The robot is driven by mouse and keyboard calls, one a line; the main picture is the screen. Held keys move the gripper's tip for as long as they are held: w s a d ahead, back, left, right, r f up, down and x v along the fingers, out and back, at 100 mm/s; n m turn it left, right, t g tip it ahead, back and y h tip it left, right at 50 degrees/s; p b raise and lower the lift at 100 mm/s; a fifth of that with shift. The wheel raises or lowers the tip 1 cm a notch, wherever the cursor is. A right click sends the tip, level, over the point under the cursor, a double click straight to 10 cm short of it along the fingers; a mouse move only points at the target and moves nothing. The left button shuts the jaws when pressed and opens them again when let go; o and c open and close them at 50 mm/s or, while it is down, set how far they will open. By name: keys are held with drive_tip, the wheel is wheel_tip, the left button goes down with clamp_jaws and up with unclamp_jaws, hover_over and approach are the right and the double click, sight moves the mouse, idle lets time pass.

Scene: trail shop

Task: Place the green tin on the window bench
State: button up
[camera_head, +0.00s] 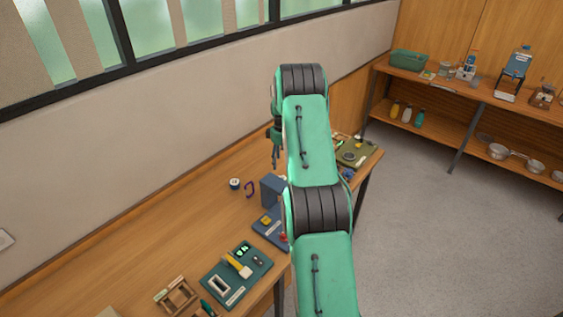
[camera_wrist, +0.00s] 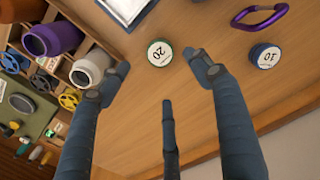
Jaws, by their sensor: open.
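The green tin (camera_wrist: 160,53), with a white lid marked 20, stands upright on bare wood in the wrist view. I cannot make it out in the head view. My gripper (camera_wrist: 160,77) is open and empty, its dark fingers spread on either side of the tin in the picture, none visibly touching it. In the head view my gripper (camera_head: 275,153) hangs fingers down over the far part of a long wooden bench (camera_head: 170,235) below the windows. A blue tin (camera_wrist: 265,56) marked 10 stands to the right of the green one.
A purple carabiner (camera_wrist: 260,16) lies beside the blue tin. A wooden rack with rolls (camera_wrist: 53,38) is at the wrist view's left. Trays (camera_head: 237,272) and a blue-grey stand (camera_head: 272,190) occupy the bench's front side. Shelves (camera_head: 480,90) stand across the grey floor.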

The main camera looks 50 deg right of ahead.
idle(0.4)
drive_tip(key=w+a+r+t, duration=0.1)
drive_tip(key=w+a+r, duration=0.2)
drive_tip(key=a+r, duration=1.35)
drive_tip(key=s+a+r+t+h, duration=0.1)
drive_tip(key=s+a+r, duration=0.1)
drive_tip(key=a+r, duration=0.7)
drive_tip(key=s+a+r, duration=0.3)
drive_tip(key=a+r, duration=0.5)
drive_tip(key=s+a+r+t, duration=0.1)
drive_tip(key=s+a+r, duration=0.3)
drive_tip(key=s+a, duration=0.4)
drive_tip(key=s+a+r+t, duration=0.1)
drive_tip(key=s+a+r, duration=0.35)
drive_tip(key=a, duration=0.55)
drive_tip(key=s+a+f, duration=0.1)
drive_tip(key=s+a, duration=0.4)
drive_tip(key=s, duration=0.4)
drive_tip(key=s+a+f+t+y, duration=0.1)
drive_tip(key=s+a, duration=0.5)
drive_tip(key=s, duration=0.3)
drive_tip(key=shift+s+f+t, duration=0.2)
drive_tip(key=shift+s+t, duration=0.1)
drive_tip(key=shift+s, duration=0.1)
